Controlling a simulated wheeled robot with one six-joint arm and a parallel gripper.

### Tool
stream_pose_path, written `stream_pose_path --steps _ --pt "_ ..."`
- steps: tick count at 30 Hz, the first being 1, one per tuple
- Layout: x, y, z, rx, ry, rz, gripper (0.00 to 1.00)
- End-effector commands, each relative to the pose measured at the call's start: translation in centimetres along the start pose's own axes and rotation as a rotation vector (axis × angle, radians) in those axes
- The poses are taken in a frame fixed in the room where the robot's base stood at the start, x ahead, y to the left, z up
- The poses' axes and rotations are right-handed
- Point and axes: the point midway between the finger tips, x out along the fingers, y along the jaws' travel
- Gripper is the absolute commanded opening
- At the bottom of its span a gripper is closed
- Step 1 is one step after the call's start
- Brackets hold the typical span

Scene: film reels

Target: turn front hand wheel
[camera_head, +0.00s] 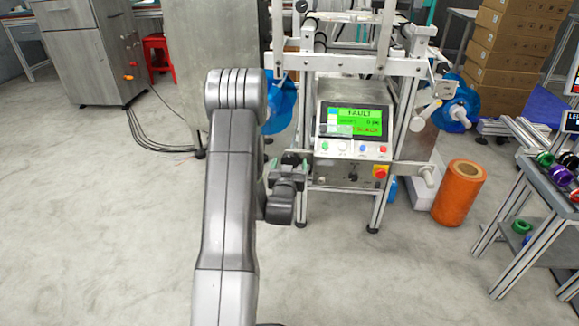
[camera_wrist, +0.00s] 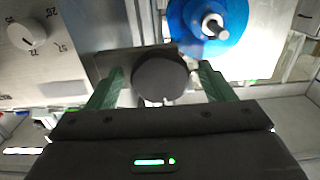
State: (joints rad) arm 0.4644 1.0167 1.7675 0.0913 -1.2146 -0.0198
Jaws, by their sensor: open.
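The front hand wheel is a dark round knob (camera_wrist: 160,78) in the wrist view. It sits on a dark plate on the machine front. My gripper (camera_wrist: 158,84) is open, with one green finger on each side of the knob. A narrow gap shows at each side, and I cannot tell whether either finger touches it. In the head view my gripper (camera_head: 289,167) is at the machine's front left, below and left of the screen. A dark shape there seems to be the knob, mostly hidden by my gripper.
A blue reel (camera_wrist: 218,22) with a metal spindle is close to the knob. A numbered dial (camera_wrist: 27,35) is at the left. An orange roll (camera_head: 459,194) stands right of the machine. The floor in front is clear.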

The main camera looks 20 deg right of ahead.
Motion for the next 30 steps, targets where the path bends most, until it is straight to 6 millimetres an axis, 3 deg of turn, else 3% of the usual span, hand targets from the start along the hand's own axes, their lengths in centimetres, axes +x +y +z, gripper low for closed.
stream_pose_path --steps 7,14,15,30 --pt "0.08 0.01 -0.03 0.0 0.0 0.0 0.75" --pt "0.06 0.0 -0.02 0.0 0.0 0.0 0.32" --pt "0.05 0.0 -0.02 0.0 0.0 0.0 0.31" --pt "0.03 0.06 0.01 -0.146 0.0 0.001 0.31"
